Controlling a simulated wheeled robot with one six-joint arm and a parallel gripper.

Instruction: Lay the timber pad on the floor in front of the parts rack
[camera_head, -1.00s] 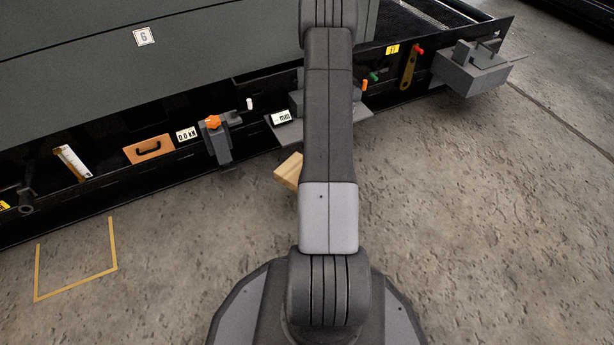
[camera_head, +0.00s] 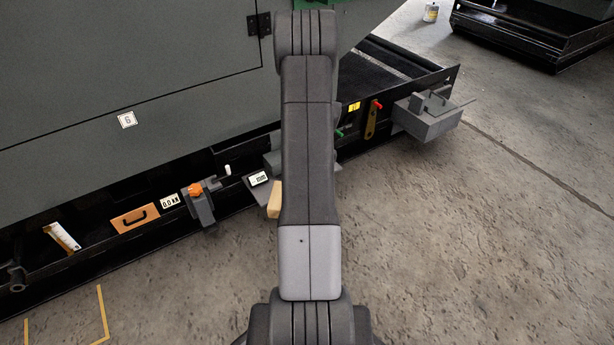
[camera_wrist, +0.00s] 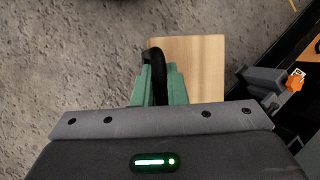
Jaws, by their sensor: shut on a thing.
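The timber pad (camera_wrist: 205,65) is a pale wooden block. In the wrist view my gripper (camera_wrist: 158,78), with green fingers, is shut at its left edge, on a black strap or handle loop. In the head view only a small part of the pad (camera_head: 274,200) shows left of my arm, which hides the rest and my gripper. The pad appears close to the low black parts rack (camera_head: 90,250); its height above the floor is unclear. A yellow outline (camera_head: 103,312) marks the floor at the lower left, cut off by the frame.
The rack edge holds an orange-knobbed clamp (camera_head: 198,202), an orange panel with a handle (camera_head: 135,218), and a small display (camera_head: 258,179). A grey vise-like block (camera_head: 425,118) juts out at its right end. The concrete floor (camera_head: 470,240) at right is clear.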

